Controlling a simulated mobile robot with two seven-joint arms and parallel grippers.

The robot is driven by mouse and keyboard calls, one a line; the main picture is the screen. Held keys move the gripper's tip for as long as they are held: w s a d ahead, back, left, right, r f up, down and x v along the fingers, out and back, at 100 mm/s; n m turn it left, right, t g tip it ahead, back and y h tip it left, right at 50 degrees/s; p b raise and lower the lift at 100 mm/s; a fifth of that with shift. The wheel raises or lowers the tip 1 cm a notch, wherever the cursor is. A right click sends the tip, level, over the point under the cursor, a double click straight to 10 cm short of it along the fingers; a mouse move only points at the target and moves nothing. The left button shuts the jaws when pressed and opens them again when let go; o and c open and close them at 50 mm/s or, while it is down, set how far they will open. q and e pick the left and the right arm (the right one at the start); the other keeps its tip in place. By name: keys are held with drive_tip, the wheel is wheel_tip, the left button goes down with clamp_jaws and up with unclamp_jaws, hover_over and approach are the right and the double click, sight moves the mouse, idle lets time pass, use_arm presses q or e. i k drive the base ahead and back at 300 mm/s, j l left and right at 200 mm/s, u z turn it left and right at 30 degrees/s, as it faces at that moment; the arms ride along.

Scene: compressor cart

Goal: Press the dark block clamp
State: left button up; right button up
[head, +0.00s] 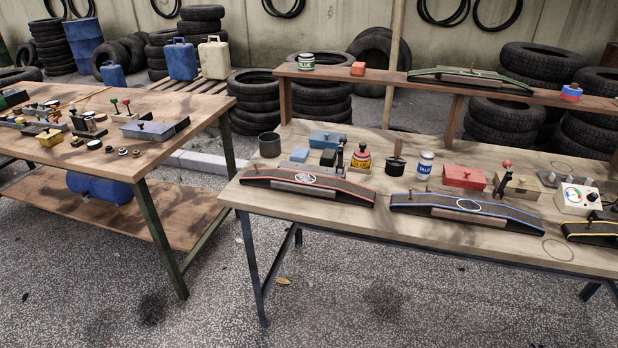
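No gripper of mine is in the head view. On the right workbench (470,238), a small black block (328,157) sits beside an upright black lever (340,153), behind the red-edged arched piece (310,183). A dark block with an upright handle (396,162) stands a little to the right. Further right, a dark upright lever with a red knob (506,178) stands by a tan box (521,187). I cannot tell which of these is the dark block clamp, or whether any is pressed.
Blue-edged (465,208) and yellow-edged (595,231) arched pieces line the bench front. A dark cup (269,145), blue can (425,163), red box (463,177) and white gauge box (577,199) stand behind. A cluttered left table (190,103) is separated by a floor gap.

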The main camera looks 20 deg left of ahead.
sight(342, 140)
drive_tip(key=z, duration=0.55)
drive_tip(key=j+z, duration=0.65)
drive_tip(key=z, duration=0.2)
drive_tip(key=j+z, duration=0.2)
drive_tip(key=j, duration=0.2)
drive_tip(key=k+j+z, duration=0.2)
drive_tip(key=j, duration=0.15)
drive_tip(key=k+j, duration=0.1)
drive_tip(key=j, duration=0.25)
drive_tip(key=k+j+z, duration=0.1)
drive_tip(key=j, duration=0.3)
drive_tip(key=k+j, duration=0.15)
drive_tip(key=j, duration=0.2)
drive_tip(key=k+j+z, duration=0.1)
drive_tip(key=j, duration=0.25)
